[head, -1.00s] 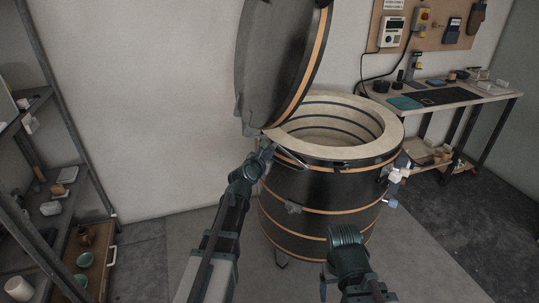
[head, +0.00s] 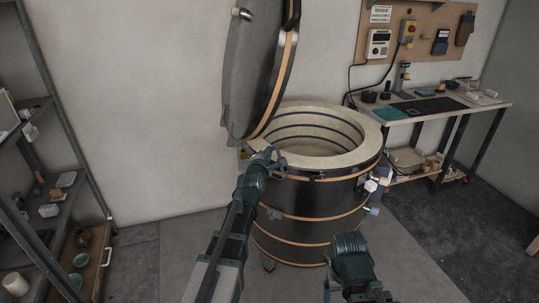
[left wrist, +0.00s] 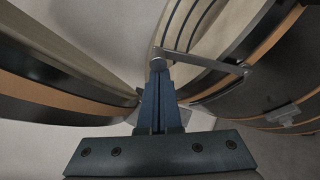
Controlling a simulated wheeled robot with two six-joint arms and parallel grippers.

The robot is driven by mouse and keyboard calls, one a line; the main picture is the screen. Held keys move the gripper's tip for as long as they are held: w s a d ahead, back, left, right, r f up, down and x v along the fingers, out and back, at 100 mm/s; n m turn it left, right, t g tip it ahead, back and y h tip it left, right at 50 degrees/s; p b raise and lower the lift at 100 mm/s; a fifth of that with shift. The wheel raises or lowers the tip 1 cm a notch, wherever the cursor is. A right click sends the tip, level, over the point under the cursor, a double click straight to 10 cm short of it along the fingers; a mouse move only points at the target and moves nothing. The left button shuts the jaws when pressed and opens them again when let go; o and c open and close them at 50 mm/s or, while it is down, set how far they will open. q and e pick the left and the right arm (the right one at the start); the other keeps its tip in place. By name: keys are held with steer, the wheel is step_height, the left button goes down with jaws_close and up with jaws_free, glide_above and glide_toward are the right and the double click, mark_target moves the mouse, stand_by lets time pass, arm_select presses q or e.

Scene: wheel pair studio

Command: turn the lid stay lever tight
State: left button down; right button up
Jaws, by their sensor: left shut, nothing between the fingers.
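The kiln's round lid (head: 252,70) stands raised at the back left of the open black kiln (head: 310,205). In the left wrist view, a thin metal stay bar (left wrist: 205,58) runs beside the kiln rim. A small round grey piece (left wrist: 158,64) at its left end may be the lever's pivot; the lever itself is not clear. My left gripper (left wrist: 157,78) is shut and empty, its fingertips close under that piece. I cannot tell whether they touch. In the head view, my left gripper (head: 268,156) is at the kiln's rim below the lid. My right gripper cannot be made out.
Shelves (head: 50,190) with small pots stand at the left. A workbench (head: 435,108) with mats and pots stands at the back right under a tool board (head: 420,30). Pale fittings (head: 374,190) stick out from the kiln's right side.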

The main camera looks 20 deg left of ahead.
arm_select(q)
steer(key=shift+d+r, duration=0.15)
steer(key=shift+d, duration=0.25)
arm_select(e)
steer(key=shift+d+r, duration=0.15)
steer(key=shift+d, duration=0.25)
